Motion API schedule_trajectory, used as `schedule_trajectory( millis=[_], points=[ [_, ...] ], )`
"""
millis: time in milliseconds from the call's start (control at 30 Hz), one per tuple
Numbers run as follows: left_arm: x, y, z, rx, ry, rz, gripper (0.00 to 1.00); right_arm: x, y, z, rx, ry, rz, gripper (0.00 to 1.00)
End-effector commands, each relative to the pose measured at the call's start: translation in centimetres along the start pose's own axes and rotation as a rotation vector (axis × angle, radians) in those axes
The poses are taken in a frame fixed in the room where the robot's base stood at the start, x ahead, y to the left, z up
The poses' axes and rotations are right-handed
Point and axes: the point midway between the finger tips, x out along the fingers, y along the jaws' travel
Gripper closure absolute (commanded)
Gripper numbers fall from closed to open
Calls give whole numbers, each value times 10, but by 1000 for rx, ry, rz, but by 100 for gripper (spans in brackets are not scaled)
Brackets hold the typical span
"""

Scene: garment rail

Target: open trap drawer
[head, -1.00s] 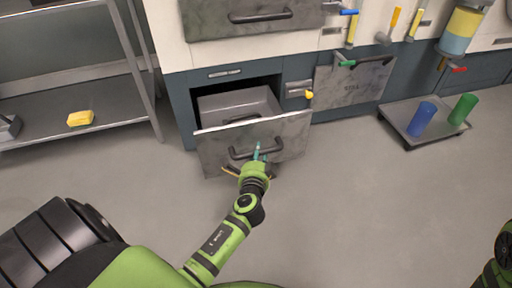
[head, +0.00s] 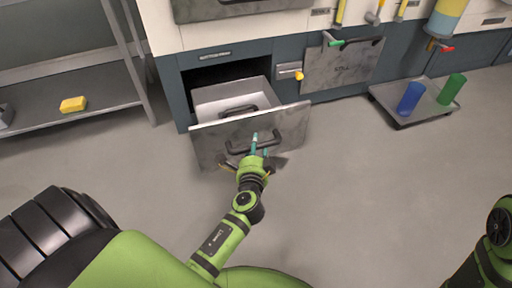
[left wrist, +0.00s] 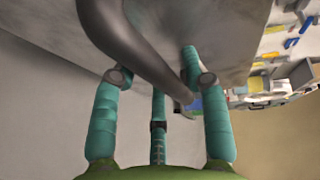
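The grey lower drawer (head: 215,145) stands pulled out of the blue cabinet, its front facing me. A dark bar handle (head: 268,143) is on its front. A second dark handle (head: 238,110) shows inside the drawer, on its light inner surface. My left gripper (head: 256,146) is at the front handle. My right gripper is out of view.
A low cart (head: 405,118) carries a blue cup (head: 411,97) and a green cup (head: 452,89). A shelf (head: 110,95) with a yellow block (head: 73,104) stands left. The floor in front is clear.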

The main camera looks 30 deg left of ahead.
Motion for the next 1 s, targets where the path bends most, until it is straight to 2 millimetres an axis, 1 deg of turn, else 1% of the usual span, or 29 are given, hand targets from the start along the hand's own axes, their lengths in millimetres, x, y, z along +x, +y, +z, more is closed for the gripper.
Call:
schedule_trajectory(
  millis=[300,367,433,567,800,900,1000],
  points=[
    [-1,0,0,2,2,0,46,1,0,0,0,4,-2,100],
    [-4,0,0,2,2,1,46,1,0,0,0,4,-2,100],
    [-11,1,-1,1,2,1,46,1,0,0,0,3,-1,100],
    [-34,2,0,0,2,3,46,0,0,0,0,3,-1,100],
    [-86,2,0,0,0,4,46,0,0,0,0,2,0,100],
    [-102,1,0,1,0,3,46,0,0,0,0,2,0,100],
    [-113,1,0,1,0,2,46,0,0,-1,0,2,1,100]
  ],
)
